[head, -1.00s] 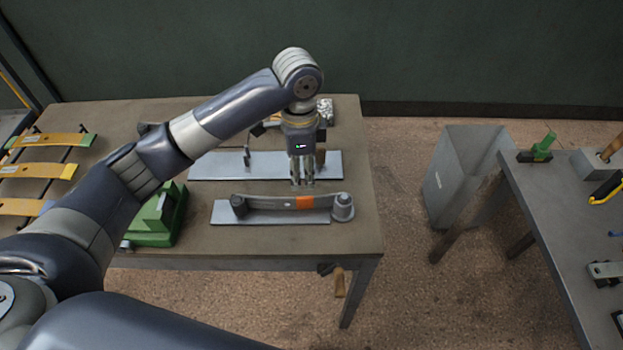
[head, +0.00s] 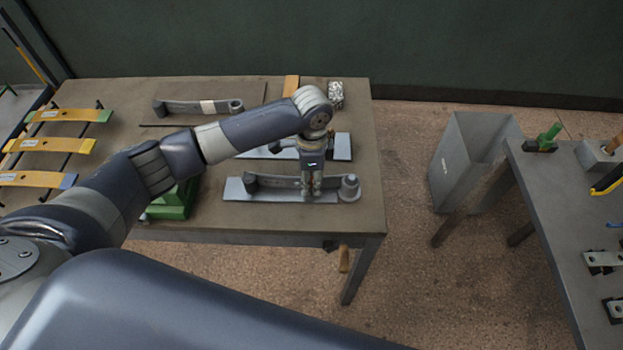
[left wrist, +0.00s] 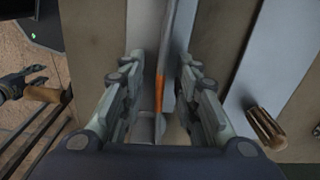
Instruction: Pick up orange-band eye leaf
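The orange-band eye leaf (head: 280,184) is a grey spring leaf with rolled eyes, on a pale plate (head: 240,196) near the table's front. My left gripper (head: 311,188) points down over the leaf, right of its middle, and hides the orange band in the head view. In the left wrist view, the leaf (left wrist: 168,45) and its orange band (left wrist: 158,92) run between the two spread fingers of the left gripper (left wrist: 160,80). Gaps show on both sides. My right gripper is not in the head view; a dark clawed part at the wrist view's left edge may be it.
Another grey leaf with a white band (head: 207,106) lies at the back. A second pale plate (head: 342,147) is behind the leaf. A green block (head: 172,203) stands to the left, and yellow leaves (head: 50,146) rest on a rack. A grey bin (head: 462,165) stands right of the table.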

